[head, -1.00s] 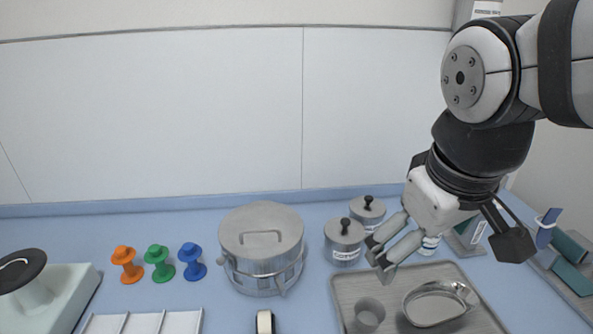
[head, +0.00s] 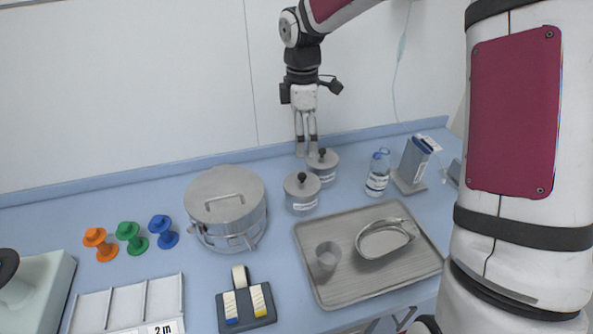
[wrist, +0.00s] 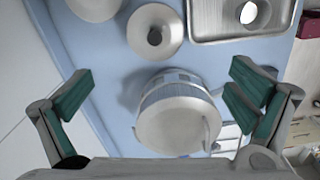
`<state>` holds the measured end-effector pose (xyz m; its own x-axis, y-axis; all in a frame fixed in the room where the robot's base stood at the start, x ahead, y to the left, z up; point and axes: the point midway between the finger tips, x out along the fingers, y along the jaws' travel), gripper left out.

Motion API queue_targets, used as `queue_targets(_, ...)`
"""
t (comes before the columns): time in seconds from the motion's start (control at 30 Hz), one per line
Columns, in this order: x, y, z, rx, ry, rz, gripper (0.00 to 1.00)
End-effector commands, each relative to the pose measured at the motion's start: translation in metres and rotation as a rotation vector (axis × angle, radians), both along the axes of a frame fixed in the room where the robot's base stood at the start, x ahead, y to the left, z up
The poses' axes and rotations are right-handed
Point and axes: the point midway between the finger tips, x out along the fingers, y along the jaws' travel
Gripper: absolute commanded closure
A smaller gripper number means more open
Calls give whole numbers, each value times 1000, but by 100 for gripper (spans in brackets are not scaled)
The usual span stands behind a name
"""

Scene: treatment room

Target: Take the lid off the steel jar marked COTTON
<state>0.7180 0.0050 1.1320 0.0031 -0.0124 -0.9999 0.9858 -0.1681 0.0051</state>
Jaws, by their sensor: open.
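Two lidded steel jars with dark knobs stand side by side on the blue counter. The front jar (head: 302,196) has a label that appeared to read COTTON in the earlier head view; the lettering is too small to read now. The rear jar (head: 323,166) stands behind it, nearer the wall. Both lids are on. My gripper (head: 306,155) is open and empty, fingers pointing down, by the rear jar's far left side in the head view. In the wrist view the front jar's lid (wrist: 155,32) lies above the gap between my green-padded fingers (wrist: 157,85).
A large steel drum (head: 226,207) stands left of the jars. A steel tray (head: 345,285) with a cup and a kidney dish lies to the right. A bottle (head: 377,173) stands behind the tray. The wall (head: 180,90) is close behind my gripper.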

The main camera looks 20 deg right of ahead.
Motion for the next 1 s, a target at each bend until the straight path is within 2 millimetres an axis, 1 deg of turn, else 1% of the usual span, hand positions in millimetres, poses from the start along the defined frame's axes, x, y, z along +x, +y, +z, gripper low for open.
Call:
queue_targets(0.17,4,0,-11,14,6,27,0)
queue_targets(0.27,3,0,-25,14,7,28,0)
queue_targets(0.4,3,0,-53,14,9,28,0)
queue_targets(0.5,3,0,-70,14,7,26,0)
queue_targets(0.6,4,0,-82,13,6,26,0)
queue_targets(0.83,4,-1,-96,13,6,25,0)
queue_targets(1.0,5,-4,-117,14,7,25,0)
